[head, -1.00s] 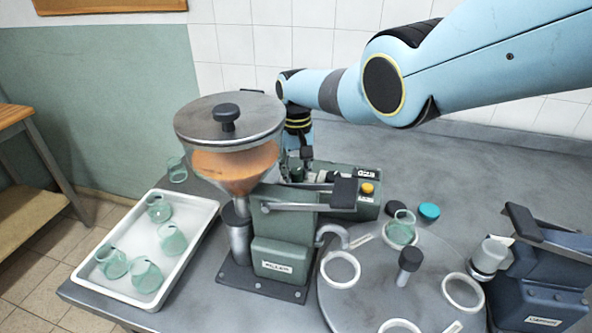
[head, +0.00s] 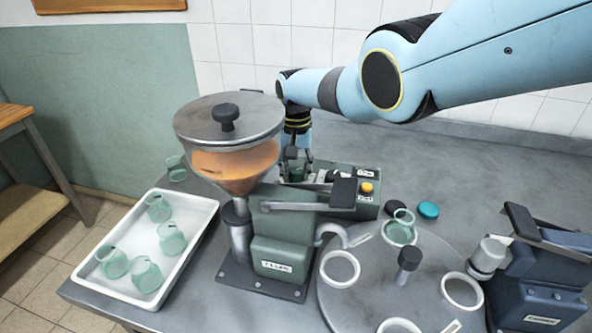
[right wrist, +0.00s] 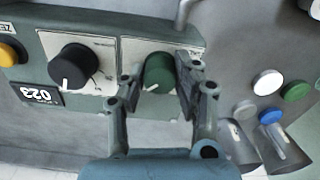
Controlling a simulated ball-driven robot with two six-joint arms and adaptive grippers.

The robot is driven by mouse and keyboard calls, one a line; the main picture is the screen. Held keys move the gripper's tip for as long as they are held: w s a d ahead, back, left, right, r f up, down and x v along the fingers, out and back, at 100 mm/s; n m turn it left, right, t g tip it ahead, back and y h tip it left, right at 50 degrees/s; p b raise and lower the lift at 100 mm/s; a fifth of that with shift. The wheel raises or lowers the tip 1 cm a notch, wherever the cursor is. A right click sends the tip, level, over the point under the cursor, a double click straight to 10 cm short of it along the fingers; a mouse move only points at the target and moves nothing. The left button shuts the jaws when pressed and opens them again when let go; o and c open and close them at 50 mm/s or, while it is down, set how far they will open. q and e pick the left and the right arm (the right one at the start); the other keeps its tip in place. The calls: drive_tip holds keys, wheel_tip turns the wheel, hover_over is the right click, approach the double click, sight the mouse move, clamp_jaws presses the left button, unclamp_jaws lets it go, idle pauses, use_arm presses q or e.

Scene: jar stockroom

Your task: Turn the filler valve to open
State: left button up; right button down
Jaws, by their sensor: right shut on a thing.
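The green filler machine (head: 284,252) stands on the grey bench, with a lidded hopper (head: 236,158) of orange contents above it. Its valve, a green knob (right wrist: 159,73) on a pale panel, has a white mark at its lower left in the right wrist view. My right gripper (right wrist: 160,80) is shut on this knob, one finger on each side. In the head view, my right gripper (head: 297,165) reaches down behind the hopper at the control box (head: 367,208), where the knob is mostly hidden. My left gripper is out of view.
On the control box are a black dial (right wrist: 73,66), a yellow button (head: 367,187) and a counter (right wrist: 41,95) reading 023. A white tray (head: 205,212) of jars is at left. A turntable (head: 350,306) and a blue-grey machine (head: 530,290) are at right.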

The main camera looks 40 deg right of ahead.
sight(296, 170)
drive_tip(key=shift+s+f, duration=0.1)
drive_tip(key=c, duration=1)
unclamp_jaws()
drive_tip(key=shift+r, duration=0.65)
wheel_tip(296, 170, up, 11)
drive_tip(key=shift+f, duration=0.1)
